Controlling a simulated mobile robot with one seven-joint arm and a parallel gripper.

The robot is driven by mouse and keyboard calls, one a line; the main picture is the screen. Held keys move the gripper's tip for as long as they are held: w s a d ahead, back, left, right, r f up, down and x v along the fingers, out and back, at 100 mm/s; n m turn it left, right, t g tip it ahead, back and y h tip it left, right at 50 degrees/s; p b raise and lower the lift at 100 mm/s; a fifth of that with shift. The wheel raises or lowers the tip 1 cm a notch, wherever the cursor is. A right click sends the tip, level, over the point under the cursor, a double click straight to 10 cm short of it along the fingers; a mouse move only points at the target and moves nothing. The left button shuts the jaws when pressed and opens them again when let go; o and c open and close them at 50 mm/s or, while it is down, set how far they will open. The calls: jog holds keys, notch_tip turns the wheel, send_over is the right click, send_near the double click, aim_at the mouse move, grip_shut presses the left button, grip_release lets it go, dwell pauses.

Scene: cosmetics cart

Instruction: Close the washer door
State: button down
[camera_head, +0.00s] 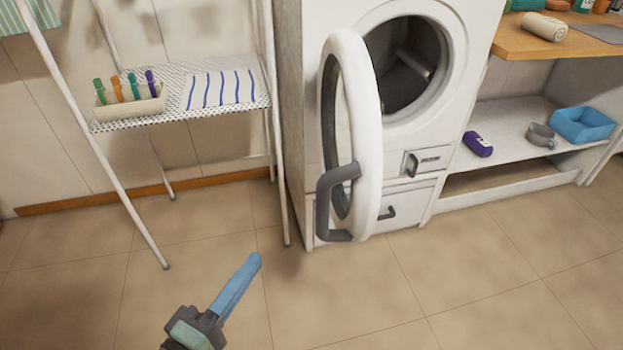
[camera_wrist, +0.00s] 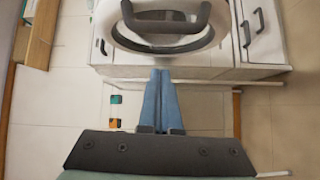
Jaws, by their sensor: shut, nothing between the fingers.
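The white washer (camera_head: 455,60) stands at the centre right, with its dark round drum opening (camera_head: 405,70) showing. Its round door (camera_head: 366,130) is swung wide open toward the left and front, with a dark grey handle (camera_head: 330,205) on its rim. In the wrist view the door (camera_wrist: 165,45) and handle (camera_wrist: 166,22) are at the top. My gripper (camera_head: 253,260) is low over the floor, to the left of and below the door handle, apart from it. Its blue fingers (camera_wrist: 160,75) are together and hold nothing.
A white drying rack (camera_head: 95,115) stands left of the washer, its leg close to the washer's side. It carries a tray of coloured pegs (camera_head: 130,105) and a striped cloth (camera_head: 220,90). A shelf unit (camera_head: 510,130) stands right. The front floor is clear.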

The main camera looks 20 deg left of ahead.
jog(key=w+d, duration=0.4)
jog(key=w, duration=0.7)
jog(key=shift+r+n, duration=0.3)
jog(key=shift+r, duration=0.05)
jog(key=shift+w+p, duration=0.1)
jog(key=shift+p, duration=0.2)
